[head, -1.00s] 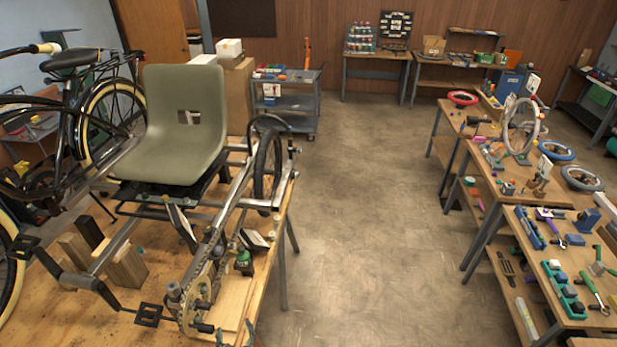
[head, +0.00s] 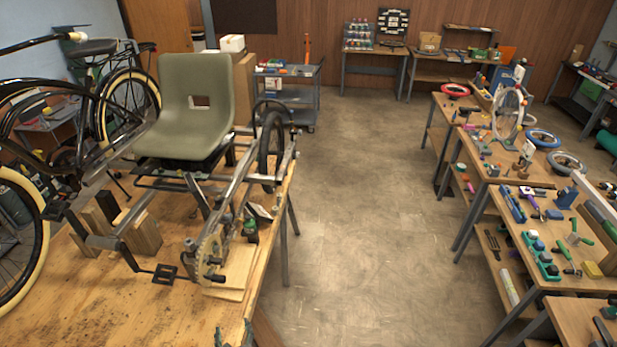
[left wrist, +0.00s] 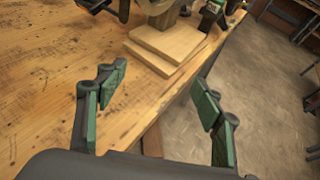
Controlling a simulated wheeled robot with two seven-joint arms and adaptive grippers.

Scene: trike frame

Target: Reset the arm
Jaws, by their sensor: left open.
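My left gripper (head: 233,335) shows only as green fingertips at the bottom edge of the head view, over the near right edge of the wooden workbench (head: 110,295). In the left wrist view my left gripper (left wrist: 159,78) is open, with nothing between its green-padded fingers. It is just short of stacked wooden boards (left wrist: 172,40) on the bench. The trike frame (head: 228,200) with its olive seat (head: 190,115) stands on the bench, beyond the gripper. The rest of my left arm is hidden, and my right gripper is not in view.
A chainring (head: 208,252) and pedal (head: 163,273) are close beyond the left gripper. A bicycle (head: 60,130) stands at left. Tables with tools (head: 535,240) line the right. The concrete floor (head: 360,220) between is clear.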

